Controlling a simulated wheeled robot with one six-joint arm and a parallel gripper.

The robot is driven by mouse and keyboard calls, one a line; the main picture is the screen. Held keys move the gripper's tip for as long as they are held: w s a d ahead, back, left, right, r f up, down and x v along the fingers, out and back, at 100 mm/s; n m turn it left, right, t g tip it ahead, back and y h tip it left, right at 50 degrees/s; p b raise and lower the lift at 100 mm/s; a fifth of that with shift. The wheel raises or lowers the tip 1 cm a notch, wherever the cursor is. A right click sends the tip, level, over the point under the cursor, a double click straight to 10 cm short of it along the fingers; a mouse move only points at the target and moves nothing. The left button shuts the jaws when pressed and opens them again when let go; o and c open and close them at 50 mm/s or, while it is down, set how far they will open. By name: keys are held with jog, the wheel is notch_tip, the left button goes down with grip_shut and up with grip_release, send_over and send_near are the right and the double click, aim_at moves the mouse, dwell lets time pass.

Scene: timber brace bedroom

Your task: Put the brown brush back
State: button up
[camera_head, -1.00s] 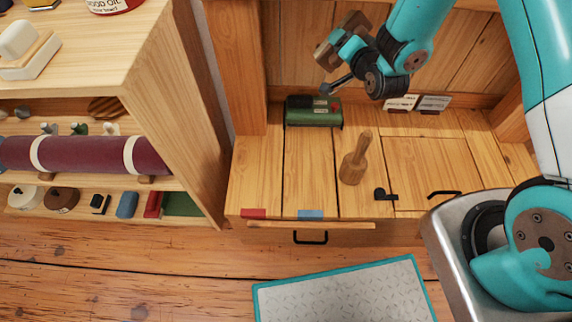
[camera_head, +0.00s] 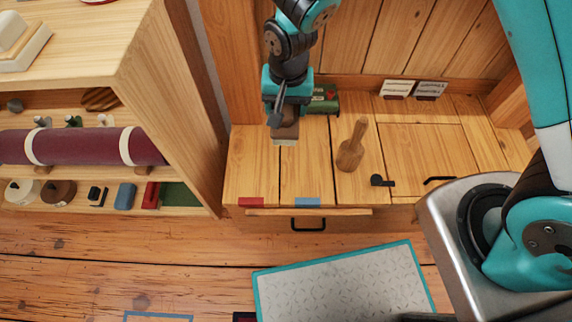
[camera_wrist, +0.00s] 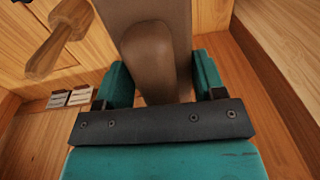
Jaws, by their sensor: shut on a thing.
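My gripper (camera_head: 286,104) is shut on the brown brush (camera_head: 285,129), which hangs below it over the left part of the wooden bench top (camera_head: 350,192). The brush's pale lower edge points down; I cannot tell whether it touches the boards. In the wrist view, the brush's brown back (camera_wrist: 150,55) sits between the teal fingers (camera_wrist: 160,85). A red strip (camera_head: 251,202) and a blue strip (camera_head: 307,202) mark the bench's front edge, nearer than the brush.
Two small cards (camera_head: 413,89) stand at the back. A shelf unit (camera_head: 180,110) rises on the left. Bench space before the brush is clear.

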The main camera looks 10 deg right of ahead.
jog(key=shift+s+a+f+g+b, duration=0.15)
jog(key=shift+s+f+g+b, duration=0.15)
jog(key=shift+s+f, duration=0.45)
notch_tip(320, 180, down, 14)
jog(key=b, duration=0.3)
jog(key=shift+r+b, duration=0.25)
jog(key=shift+b, duration=0.15)
notch_tip(320, 180, down, 5)
jog(key=shift+r+b, duration=0.2)
jog(key=shift+b, duration=0.5)
jog(key=o, duration=0.9)
